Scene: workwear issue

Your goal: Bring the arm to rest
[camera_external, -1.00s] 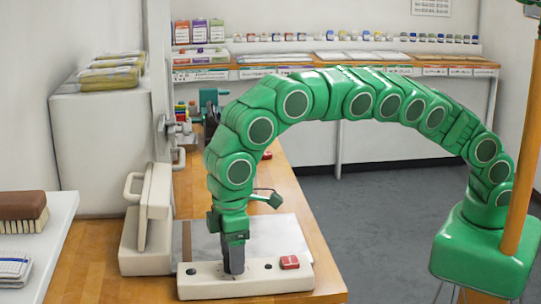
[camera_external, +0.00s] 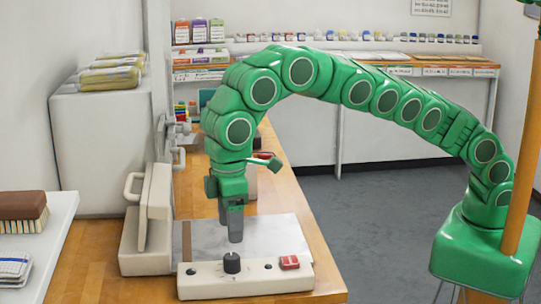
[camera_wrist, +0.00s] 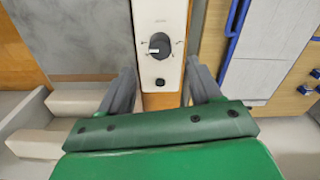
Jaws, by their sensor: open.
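My green arm arches over from the right side of the external view. My gripper (camera_external: 230,231) points down above a white control panel (camera_external: 205,284) on the wooden counter. The jaws are open and empty, a little above a black knob (camera_external: 232,262) and apart from it. In the wrist view my gripper (camera_wrist: 157,80) shows its two grey fingers spread wide. The knob (camera_wrist: 159,46) lies ahead of them on the panel, with a white pointer mark toward the left.
A red switch (camera_external: 289,262) sits on the panel's right. A white press-like machine (camera_external: 148,228) with a raised lid stands close left of my gripper. A grey plate (camera_external: 268,236) lies behind the panel. A shelf with a brush (camera_external: 22,210) is at far left. Grey floor is free behind my arm.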

